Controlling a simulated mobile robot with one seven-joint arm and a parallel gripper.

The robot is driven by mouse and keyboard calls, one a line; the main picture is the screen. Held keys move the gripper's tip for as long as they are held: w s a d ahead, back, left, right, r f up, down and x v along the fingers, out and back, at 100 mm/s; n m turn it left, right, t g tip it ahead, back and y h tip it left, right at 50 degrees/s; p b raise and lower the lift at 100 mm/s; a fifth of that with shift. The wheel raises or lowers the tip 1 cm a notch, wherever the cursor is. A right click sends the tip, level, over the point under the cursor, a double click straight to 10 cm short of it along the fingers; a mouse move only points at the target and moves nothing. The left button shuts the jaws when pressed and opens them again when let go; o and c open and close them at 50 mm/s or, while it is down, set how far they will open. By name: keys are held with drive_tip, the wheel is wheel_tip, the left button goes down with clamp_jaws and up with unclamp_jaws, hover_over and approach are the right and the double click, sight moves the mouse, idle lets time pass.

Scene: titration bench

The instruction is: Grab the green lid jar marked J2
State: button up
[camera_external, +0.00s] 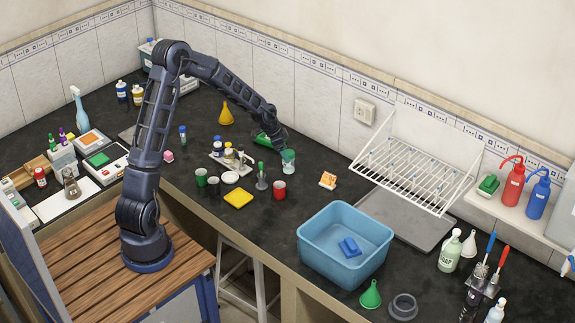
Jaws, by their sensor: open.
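A small pale jar with a green top (288,163) stands on the dark bench, right of the middle bottles. Its marking is too small to read, so I cannot tell whether it is J2. My gripper (284,149) is open and points down right at this jar's top, partly hiding it. I cannot tell whether the fingers touch the jar or sit around it.
A green object (262,139) lies close left of my gripper. A blue basin (345,225) and a white drying rack (415,165) are to the right.

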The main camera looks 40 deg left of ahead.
drive_tip(key=shift+x, duration=2.7)
drive_tip(key=shift+s+d, duration=0.15)
drive_tip(key=shift+s, duration=0.05)
drive_tip(key=shift+r, duration=0.1)
drive_tip(key=c, duration=1.2)
